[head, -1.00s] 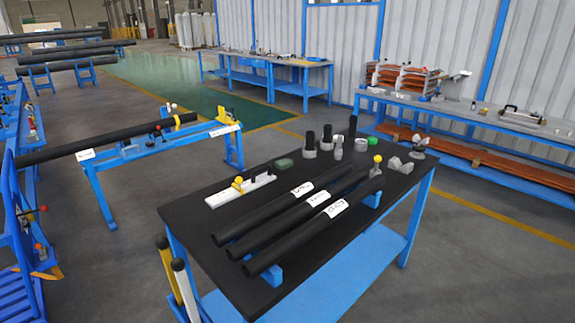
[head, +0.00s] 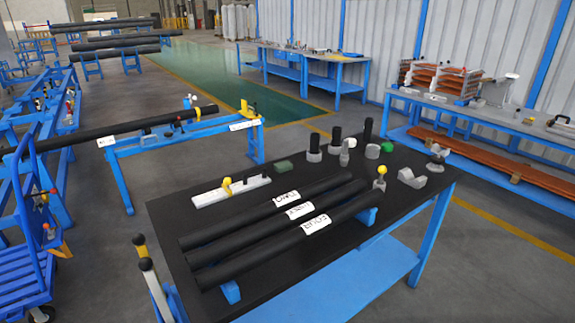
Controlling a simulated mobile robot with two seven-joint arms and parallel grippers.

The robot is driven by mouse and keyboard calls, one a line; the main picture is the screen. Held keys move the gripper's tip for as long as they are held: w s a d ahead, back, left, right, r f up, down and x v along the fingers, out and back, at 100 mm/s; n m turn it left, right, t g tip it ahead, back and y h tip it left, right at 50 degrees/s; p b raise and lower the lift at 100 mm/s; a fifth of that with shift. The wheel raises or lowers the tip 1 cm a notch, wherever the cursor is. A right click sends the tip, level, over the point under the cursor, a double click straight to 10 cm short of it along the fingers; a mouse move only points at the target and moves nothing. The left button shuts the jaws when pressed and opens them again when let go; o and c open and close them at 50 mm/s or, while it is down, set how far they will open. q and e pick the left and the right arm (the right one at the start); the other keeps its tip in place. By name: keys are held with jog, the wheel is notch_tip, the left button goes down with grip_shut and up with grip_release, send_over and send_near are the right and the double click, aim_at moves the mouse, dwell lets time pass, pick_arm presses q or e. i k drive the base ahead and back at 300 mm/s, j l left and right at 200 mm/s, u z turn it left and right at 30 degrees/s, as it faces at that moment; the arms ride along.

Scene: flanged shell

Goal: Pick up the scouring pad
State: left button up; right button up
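A small dark green block (head: 284,166), which looks like the scouring pad, lies flat on the black top of the blue-framed table (head: 375,245). It is near the far edge, behind the black pipes and left of the upright black cylinders. Nothing touches it. Neither of my grippers is in the head view.
Three labelled black pipes (head: 285,255) lie across the table's near part. A white fixture with a yellow knob (head: 230,190) sits left of the pad. Upright black cylinders (head: 314,147) stand to its right. A blue trolley (head: 30,240) is at far left, with open floor (head: 95,270) between.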

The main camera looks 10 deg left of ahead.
aim_at(283, 167)
jog(key=i+l+u, duration=0.25)
jog(key=i+l, duration=0.5)
